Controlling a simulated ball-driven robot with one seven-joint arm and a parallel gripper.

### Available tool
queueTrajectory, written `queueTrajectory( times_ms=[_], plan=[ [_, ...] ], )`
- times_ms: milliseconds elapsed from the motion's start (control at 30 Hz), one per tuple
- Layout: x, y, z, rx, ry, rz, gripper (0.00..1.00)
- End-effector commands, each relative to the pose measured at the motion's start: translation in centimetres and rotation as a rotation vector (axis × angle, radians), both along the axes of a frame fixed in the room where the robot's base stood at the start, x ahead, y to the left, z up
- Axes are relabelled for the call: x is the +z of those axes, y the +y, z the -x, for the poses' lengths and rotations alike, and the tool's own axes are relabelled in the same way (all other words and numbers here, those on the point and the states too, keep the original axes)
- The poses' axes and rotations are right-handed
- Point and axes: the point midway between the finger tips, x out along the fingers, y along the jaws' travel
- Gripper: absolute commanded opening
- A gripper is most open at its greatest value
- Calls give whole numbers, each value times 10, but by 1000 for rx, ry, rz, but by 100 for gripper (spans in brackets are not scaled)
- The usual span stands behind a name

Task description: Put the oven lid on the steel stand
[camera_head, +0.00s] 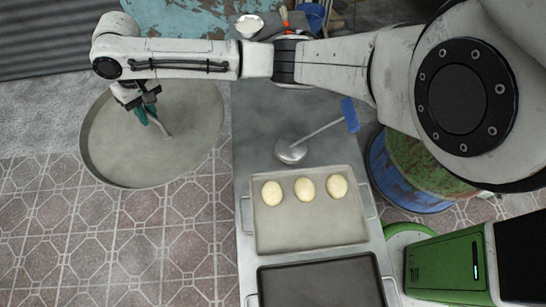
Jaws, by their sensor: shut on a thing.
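The oven lid (110,150) is a large round grey disc with a raised rim, at the left of the head view. My gripper (147,115) is above it, shut on the lid's handle, a thin bent grey bar (162,128) near the lid's middle. The fingertips are partly hidden by the wrist. The lid is above the tiled floor, left of the steel table; its height is hard to tell. I cannot make out a separate steel stand; anything under the lid is hidden.
The steel table (245,150) carries a tray (310,235) with three dough balls, a dark tray (320,285) and a blue-handled ladle (292,151). A blue-green barrel (385,180) stands right. A worn blue surface (180,18) lies behind. Tiled floor at lower left is clear.

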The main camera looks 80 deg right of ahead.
Motion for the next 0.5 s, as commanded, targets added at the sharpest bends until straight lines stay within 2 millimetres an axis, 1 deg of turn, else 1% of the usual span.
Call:
queueTrajectory(
  times_ms=[33,133,167,200,267,300,367,400,467,500],
  plan=[
    [6,-27,-2,-70,-2,-1,0],
    [19,-80,4,-208,-1,-3,0],
    [22,-96,9,-250,0,-2,0],
    [25,-117,16,-306,-1,-3,0],
    [27,-147,29,-390,0,-3,0],
    [28,-167,40,-445,0,-3,0],
    [27,-194,59,-529,0,-4,0],
    [25,-211,73,-582,2,-4,0],
    [20,-235,96,-664,2,-3,0],
    [17,-249,112,-717,1,-3,0]
  ],
)
